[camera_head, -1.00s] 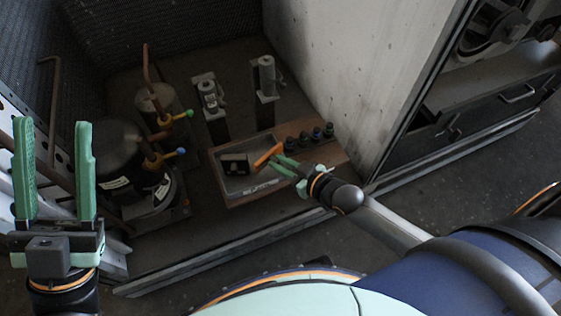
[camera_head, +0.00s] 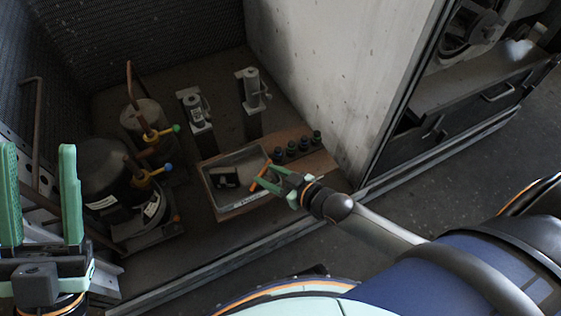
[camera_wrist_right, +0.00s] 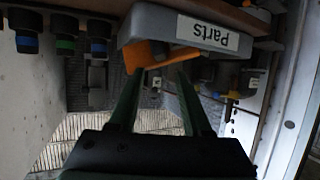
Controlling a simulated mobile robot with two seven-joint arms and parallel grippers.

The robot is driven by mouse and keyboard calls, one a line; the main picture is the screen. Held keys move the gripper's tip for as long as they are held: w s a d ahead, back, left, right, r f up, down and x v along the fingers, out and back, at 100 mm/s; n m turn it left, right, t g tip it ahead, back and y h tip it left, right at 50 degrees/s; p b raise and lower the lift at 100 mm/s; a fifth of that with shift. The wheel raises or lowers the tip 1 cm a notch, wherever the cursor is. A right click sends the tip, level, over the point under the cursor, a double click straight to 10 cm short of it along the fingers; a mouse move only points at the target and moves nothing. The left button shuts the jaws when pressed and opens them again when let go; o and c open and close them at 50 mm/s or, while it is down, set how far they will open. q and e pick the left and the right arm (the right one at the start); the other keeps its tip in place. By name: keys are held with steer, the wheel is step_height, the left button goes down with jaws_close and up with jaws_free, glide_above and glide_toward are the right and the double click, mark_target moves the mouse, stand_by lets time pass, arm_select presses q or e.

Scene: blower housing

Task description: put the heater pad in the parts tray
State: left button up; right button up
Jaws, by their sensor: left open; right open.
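The orange heater pad (camera_head: 261,177) is tilted at the right rim of the parts tray (camera_head: 240,207), by my right fingertips. In the right wrist view the pad (camera_wrist_right: 145,55) lies across the corner of the tray (camera_wrist_right: 165,24), which carries a "Parts" label. I cannot tell whether the pad rests on the rim or is dropping. My right gripper (camera_head: 268,178) is open, its fingers (camera_wrist_right: 158,72) apart just short of the pad. My left gripper (camera_head: 38,148) is open and empty at the far left, away from the tray.
A black part (camera_head: 225,177) lies inside the tray. Several dark knobs (camera_head: 297,146) stand on the wooden board right of it. Two grey upright fittings (camera_head: 253,95) stand behind. A dark compressor (camera_head: 110,170) with copper pipes stands left. A concrete wall (camera_head: 330,80) rises at the right.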

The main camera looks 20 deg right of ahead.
steer(key=shift+s+d+r+p, duration=0.35)
steer(key=shift+s+r+p, duration=0.15)
steer(key=shift+s+r, duration=0.25)
steer(key=p+v, duration=0.3)
steer(key=v, duration=0.7)
arm_select(q)
steer(key=w+a+f+n+g+y, duration=0.1)
steer(key=w+f+n+g+y, duration=0.1)
steer(key=f+y, duration=0.3)
steer(key=w+f+n+g+y, duration=0.2)
steer(key=w+f+n+y, duration=0.2)
steer(key=f, duration=0.6)
steer(key=shift+w+a+n+y, duration=0.4)
steer(key=shift+w+n, duration=0.2)
steer(key=shift+n, duration=0.1)
arm_select(e)
steer(key=w+a+r+t, duration=0.2)
steer(key=r+t, duration=0.1)
steer(key=r, duration=0.7)
steer(key=w+a+r+t, duration=0.2)
steer(key=a+r+t, duration=0.1)
steer(key=r, duration=0.7)
steer(key=shift+a+n, duration=0.2)
steer(key=shift+n, duration=0.1)
steer(key=shift+w, duration=0.15)
arm_select(q)
steer(key=shift+r+p, duration=0.15)
steer(key=shift+p, duration=0.4)
arm_select(e)
steer(key=shift+r, duration=0.15)
